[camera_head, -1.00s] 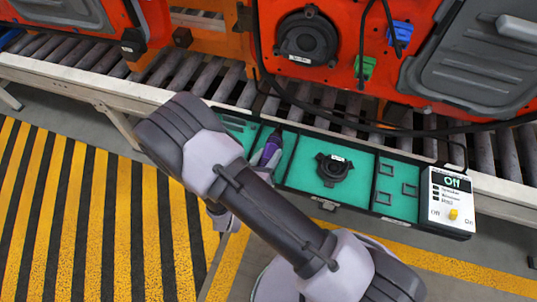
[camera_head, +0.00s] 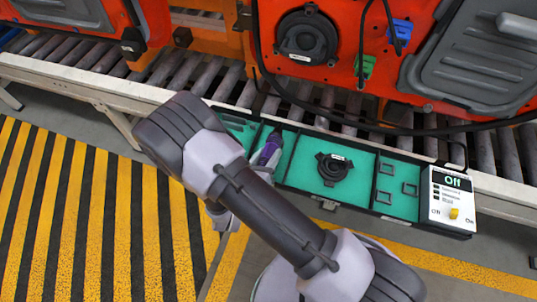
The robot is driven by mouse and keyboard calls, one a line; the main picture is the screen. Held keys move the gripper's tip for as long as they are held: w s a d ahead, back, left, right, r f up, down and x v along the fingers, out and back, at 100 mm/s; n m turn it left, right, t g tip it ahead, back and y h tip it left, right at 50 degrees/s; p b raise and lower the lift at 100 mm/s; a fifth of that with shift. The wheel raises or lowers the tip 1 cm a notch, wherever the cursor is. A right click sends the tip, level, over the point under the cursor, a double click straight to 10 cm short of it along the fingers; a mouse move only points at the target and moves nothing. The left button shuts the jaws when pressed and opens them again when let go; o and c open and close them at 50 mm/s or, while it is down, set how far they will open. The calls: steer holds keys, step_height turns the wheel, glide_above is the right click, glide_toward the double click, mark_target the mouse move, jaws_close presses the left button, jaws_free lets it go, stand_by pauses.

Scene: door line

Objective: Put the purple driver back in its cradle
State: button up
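The purple driver (camera_head: 269,148) shows only in part in the head view, at the narrow teal compartment of the tray (camera_head: 361,206) left of a black round part. The dark arm covers much of that place, so its cradle cannot be made out. My gripper (camera_head: 262,163) is mostly hidden behind my arm. A bit of its grey finger shows against the driver's lower end. Whether the fingers are closed on the driver, and whether the driver rests in the tray or is held above it, cannot be told.
The black round part (camera_head: 333,168) lies in the middle compartment. A white switch box (camera_head: 449,201) reading "Off" stands at the tray's right end. A roller conveyor (camera_head: 185,75) runs behind, with orange door panels (camera_head: 340,65) and a hanging black cable above. Yellow-striped floor lies at left.

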steer(key=o, duration=0.5)
steer(key=shift+s+d+f, duration=0.2)
steer(key=shift+s+f, duration=0.1)
steer(key=shift+f, duration=0.45)
steer(key=shift+s+a+r+n+p, duration=0.2)
steer(key=shift+s+a+n+p, duration=0.05)
steer(key=shift+s+n+p, duration=0.1)
steer(key=w+r+p+v, duration=0.1)
steer(key=p+v, duration=0.4)
steer(key=v, duration=1.2)
steer(key=d+r+m+g+h, duration=0.1)
steer(key=d+r+m+g, duration=1.1)
steer(key=r+m, duration=0.65)
steer(key=s+d+r+m+t+y, duration=0.1)
steer(key=r+m+y, duration=0.2)
steer(key=m, duration=0.4)
steer(key=d+r+m+t+y, duration=0.1)
steer(key=r+m+t+y, duration=0.1)
steer(key=r+m, duration=0.4)
steer(key=s+d+r+m+t+y, duration=0.1)
steer(key=r+m+y, duration=0.3)
steer(key=m, duration=0.4)
steer(key=shift+s+d+r+t+y, duration=0.3)
steer(key=shift+d+r+t, duration=0.25)
steer(key=shift+r, duration=0.2)
